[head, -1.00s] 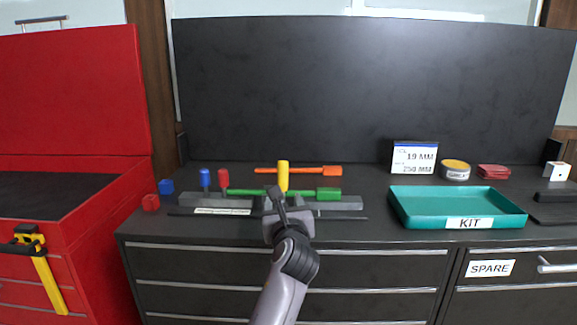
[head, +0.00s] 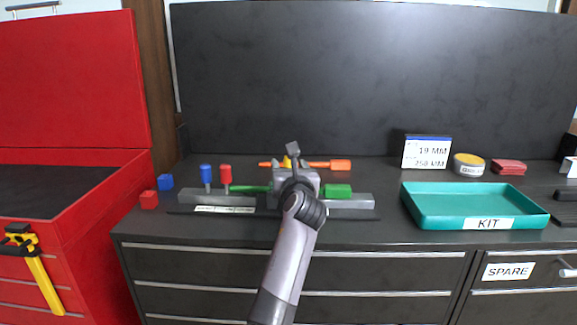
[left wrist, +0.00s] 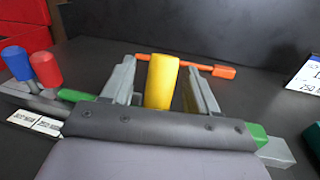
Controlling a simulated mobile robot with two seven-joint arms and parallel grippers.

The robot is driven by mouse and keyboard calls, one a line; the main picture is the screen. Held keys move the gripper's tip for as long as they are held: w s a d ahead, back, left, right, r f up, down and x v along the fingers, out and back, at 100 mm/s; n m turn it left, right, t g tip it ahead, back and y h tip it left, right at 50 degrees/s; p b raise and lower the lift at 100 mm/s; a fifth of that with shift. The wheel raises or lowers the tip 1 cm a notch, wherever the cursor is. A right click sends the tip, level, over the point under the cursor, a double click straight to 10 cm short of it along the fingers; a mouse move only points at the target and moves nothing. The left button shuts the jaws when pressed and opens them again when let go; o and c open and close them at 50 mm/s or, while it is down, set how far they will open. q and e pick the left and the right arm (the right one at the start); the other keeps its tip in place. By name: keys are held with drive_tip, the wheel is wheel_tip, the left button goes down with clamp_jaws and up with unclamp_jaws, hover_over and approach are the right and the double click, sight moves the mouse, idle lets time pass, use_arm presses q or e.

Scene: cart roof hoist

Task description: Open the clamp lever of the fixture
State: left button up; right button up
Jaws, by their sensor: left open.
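The fixture (head: 350,201) is a low grey block on the dark worktop, holding a green-handled tool (head: 338,190) lengthwise. An upright yellow handle, apparently the clamp lever (head: 287,162), stands at its middle, mostly hidden behind my left gripper (head: 290,165) in the head view. In the left wrist view the yellow lever (left wrist: 162,82) stands between the two open fingers of my left gripper (left wrist: 158,70). Gaps show on both sides, so the fingers do not appear to press on it. The lever's base is hidden by the gripper body. My right gripper is not in view.
Blue (head: 206,172) and red (head: 225,174) upright handles stand left of the lever. An orange tool (head: 340,165) lies behind. A green KIT tray (head: 420,215) is to the right, a red chest (head: 90,250) to the left. A dark panel (head: 370,80) rises behind.

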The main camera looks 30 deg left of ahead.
use_arm(q)
drive_tip(key=shift+w+a, duration=0.5)
drive_tip(key=shift+w, duration=0.05)
clamp_jaws()
drive_tip(key=y+b, duration=0.1)
drive_tip(key=b, duration=0.1)
drive_tip(key=s+d+t+y+b, duration=0.1)
drive_tip(key=b, duration=0.1)
drive_tip(key=s+t+b, duration=0.1)
drive_tip(key=b, duration=0.1)
drive_tip(key=shift+s+d+n+y+b, duration=0.2)
drive_tip(key=shift+d+n+y+b, duration=0.1)
drive_tip(key=shift+n+y, duration=0.1)
drive_tip(key=t+y+b, duration=0.1)
drive_tip(key=b, duration=0.1)
drive_tip(key=s+d+b, duration=0.1)
drive_tip(key=b, duration=0.2)
drive_tip(key=shift+s+r+n+t+y, duration=0.15)
drive_tip(key=shift+s+n+t+y, duration=0.15)
drive_tip(key=shift+n+t+y, duration=0.1)
drive_tip(key=shift+s+d+r+n+t+y+b, duration=0.1)
drive_tip(key=shift+s+d+n+t+y+b, duration=0.25)
drive_tip(key=shift+b, duration=1.2)
drive_tip(key=shift+s+d+r+n+t+y+b, duration=0.2)
drive_tip(key=shift+s+y+b, duration=0.3)
drive_tip(key=shift+b, duration=1)
drive_tip(key=shift+f, duration=0.1)
unclamp_jaws()
